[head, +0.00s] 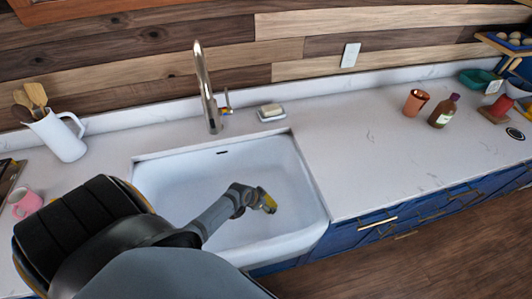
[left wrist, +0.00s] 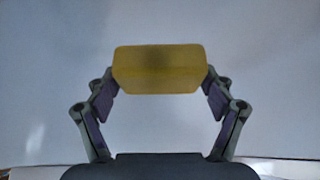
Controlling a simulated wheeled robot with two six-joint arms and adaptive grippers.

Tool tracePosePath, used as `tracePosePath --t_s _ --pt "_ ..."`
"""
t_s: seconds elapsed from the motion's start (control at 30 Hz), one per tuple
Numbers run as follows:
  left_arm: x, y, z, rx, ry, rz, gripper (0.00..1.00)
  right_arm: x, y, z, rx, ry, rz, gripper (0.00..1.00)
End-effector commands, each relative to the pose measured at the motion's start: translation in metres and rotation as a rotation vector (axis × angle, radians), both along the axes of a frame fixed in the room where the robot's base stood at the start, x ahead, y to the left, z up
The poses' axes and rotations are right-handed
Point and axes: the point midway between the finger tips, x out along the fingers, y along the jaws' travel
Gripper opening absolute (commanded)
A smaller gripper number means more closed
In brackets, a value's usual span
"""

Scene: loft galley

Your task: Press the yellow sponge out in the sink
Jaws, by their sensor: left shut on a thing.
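The yellow sponge (left wrist: 160,82) is between the two fingers of my left gripper (left wrist: 160,85) in the left wrist view, with a finger at each side. In the head view the left gripper (head: 264,200) is over the right part of the white sink (head: 309,172), and some yellow of the sponge shows at its tip. Pale surface fills the background of the left wrist view. I cannot tell whether the sponge touches the sink. My right gripper is not in view.
A tall metal faucet (head: 207,90) stands behind the sink, with a soap dish (head: 271,113) to its right. A white pitcher of utensils (head: 60,135) and a pink mug (head: 25,203) stand left. A copper cup (head: 415,103) and brown bottle (head: 443,111) stand right.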

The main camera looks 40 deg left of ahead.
Motion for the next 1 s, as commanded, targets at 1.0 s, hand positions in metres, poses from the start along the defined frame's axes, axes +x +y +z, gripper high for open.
tracePosePath --t_s 1.0 --pt "0.0 0.0 -0.087 -0.001 -0.005 0.0 0.52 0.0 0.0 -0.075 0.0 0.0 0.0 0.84"
